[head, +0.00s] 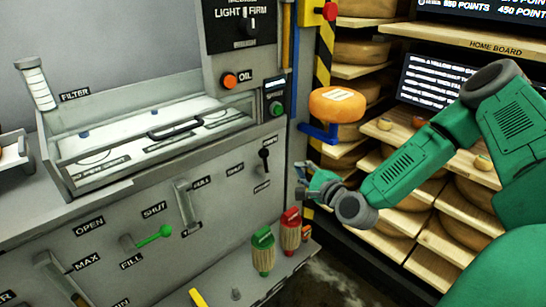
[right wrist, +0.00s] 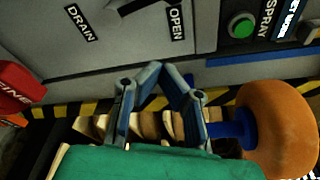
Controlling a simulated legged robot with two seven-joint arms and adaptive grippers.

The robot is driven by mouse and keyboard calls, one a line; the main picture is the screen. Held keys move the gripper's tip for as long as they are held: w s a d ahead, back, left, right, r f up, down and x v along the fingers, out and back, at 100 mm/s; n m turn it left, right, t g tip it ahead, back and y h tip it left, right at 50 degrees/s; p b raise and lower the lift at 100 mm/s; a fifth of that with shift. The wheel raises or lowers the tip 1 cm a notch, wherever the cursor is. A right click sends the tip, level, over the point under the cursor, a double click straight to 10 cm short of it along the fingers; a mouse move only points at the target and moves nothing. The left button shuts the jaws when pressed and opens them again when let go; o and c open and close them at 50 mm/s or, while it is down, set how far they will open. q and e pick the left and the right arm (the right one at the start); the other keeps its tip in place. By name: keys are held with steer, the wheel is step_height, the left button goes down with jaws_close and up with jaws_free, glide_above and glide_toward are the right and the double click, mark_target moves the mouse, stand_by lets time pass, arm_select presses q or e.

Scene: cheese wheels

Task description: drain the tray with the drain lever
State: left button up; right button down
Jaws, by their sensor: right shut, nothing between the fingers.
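The drain lever (head: 264,155) is a small black lever on the grey panel, between an OPEN label above and a DRAIN label below. In the right wrist view, part of a dark lever (right wrist: 135,5) shows at the top edge between the same labels. The tray (head: 108,181) is a clear-fronted basin on the counter with a dark handle; its inside looks pale. My right gripper (head: 303,170) is shut and empty, to the right of the lever and apart from it. Its fingertips (right wrist: 163,72) meet in front of the panel's lower edge. My left gripper is out of view.
An orange cheese wheel (head: 337,104) sits on a blue holder (head: 318,133) close above my right gripper. Red-topped (head: 290,228) and green-topped (head: 263,250) containers stand below. Other levers, including a green one (head: 155,236), line the panel. Cheese shelves are at right.

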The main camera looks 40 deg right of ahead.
steer(key=shift+w, duration=0.1)
steer(key=w, duration=0.6)
steer(key=w+d+f+b, duration=0.1)
steer(key=w, duration=0.3)
steer(key=shift+d, duration=0.1)
steer(key=a, duration=0.1)
steer(key=a+r, duration=0.1)
steer(key=s+a, duration=0.1)
steer(key=shift+a+r+p, duration=0.3)
steer(key=shift+r+p, duration=0.05)
steer(key=shift+p, duration=0.05)
